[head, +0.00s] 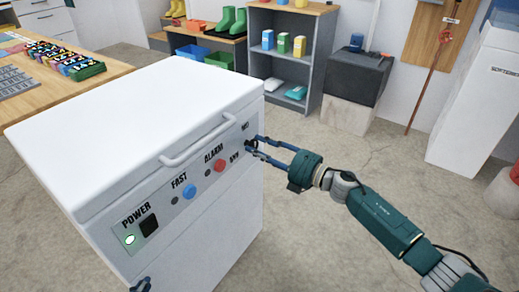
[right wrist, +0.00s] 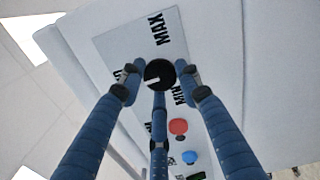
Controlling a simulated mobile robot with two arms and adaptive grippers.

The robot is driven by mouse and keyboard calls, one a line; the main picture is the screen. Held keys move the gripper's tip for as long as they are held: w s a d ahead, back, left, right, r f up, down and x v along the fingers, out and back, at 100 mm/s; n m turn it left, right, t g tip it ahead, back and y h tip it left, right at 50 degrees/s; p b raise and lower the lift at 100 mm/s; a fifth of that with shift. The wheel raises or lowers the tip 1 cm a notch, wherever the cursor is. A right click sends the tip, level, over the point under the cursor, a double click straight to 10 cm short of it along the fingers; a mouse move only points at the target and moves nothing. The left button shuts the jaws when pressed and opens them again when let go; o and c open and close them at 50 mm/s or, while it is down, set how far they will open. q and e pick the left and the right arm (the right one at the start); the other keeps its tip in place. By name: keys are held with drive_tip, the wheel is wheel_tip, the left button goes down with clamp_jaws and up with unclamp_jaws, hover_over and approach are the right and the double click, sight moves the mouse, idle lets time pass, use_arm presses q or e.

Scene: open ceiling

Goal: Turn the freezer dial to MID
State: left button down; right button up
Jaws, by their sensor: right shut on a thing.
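The freezer dial (right wrist: 158,72) is a round black knob with a white mark. In the right wrist view the mark points left, toward a partly hidden label beside a finger. MAX (right wrist: 160,28) is above the dial and MIN (right wrist: 179,93) to its lower right. The white chest freezer (head: 140,120) carries this panel; in the head view the fingers mostly cover the dial. My right gripper (head: 254,147) is shut on the dial, its fingertips on both sides. A tip of my left gripper (head: 141,285) shows at the bottom edge; its jaws cannot be made out.
The panel also holds a red ALARM button (head: 219,165), a blue FAST button (head: 189,191) and a black POWER switch (head: 149,226). A handle (head: 197,140) juts out above it. A wooden table (head: 110,70) stands behind left; a grey shelf (head: 257,60) stands behind.

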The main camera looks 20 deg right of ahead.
drive_tip(key=shift+d, duration=0.25)
drive_tip(key=o, duration=1.2)
drive_tip(key=shift+c, duration=0.2)
drive_tip(key=v, duration=1.2)
